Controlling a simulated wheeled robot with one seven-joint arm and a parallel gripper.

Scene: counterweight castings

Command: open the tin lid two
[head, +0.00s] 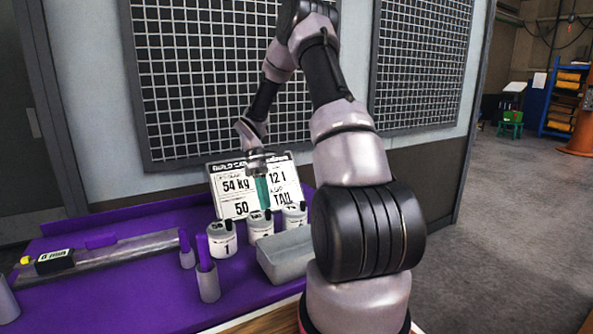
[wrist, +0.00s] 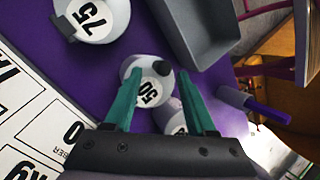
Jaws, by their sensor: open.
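A tin marked 75 (wrist: 92,22) is at upper left. Another tin (wrist: 172,118) is partly hidden by my gripper.
Purple-topped cylinders (head: 207,280) stand at the front. A grey bar (head: 120,255) with a yellow-and-black block (head: 52,262) lies at left.

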